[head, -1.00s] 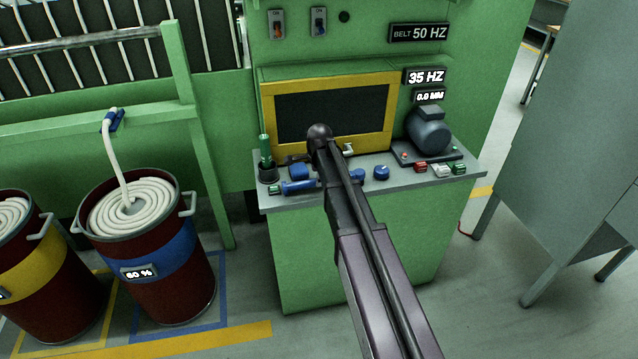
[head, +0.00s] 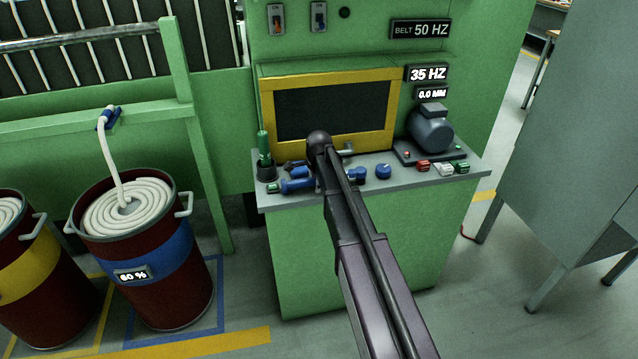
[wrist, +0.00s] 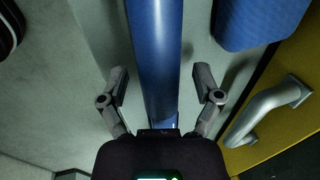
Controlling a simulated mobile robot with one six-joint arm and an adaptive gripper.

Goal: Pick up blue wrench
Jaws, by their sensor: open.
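In the wrist view, a long smooth blue bar (wrist: 156,40), seemingly the handle of the blue wrench, runs down the middle. My gripper (wrist: 161,78) is open, with one finger on each side of the bar. Gaps show between the bar and both fingers. The bar's lower end passes out of sight behind the gripper body, and its upper end is out of frame. In the head view, my arm hides the gripper. Blue items (head: 298,186) lie on the grey shelf (head: 440,180) just left of my arm; I cannot tell which is the wrench.
Another blue block (wrist: 262,22) lies right of the bar. A grey handle (wrist: 265,108) stands on the yellow screen frame (head: 392,105). A cup with a green-handled tool (head: 264,150) is at the shelf's left, a motor (head: 430,130) at its right. Drums (head: 150,285) stand left.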

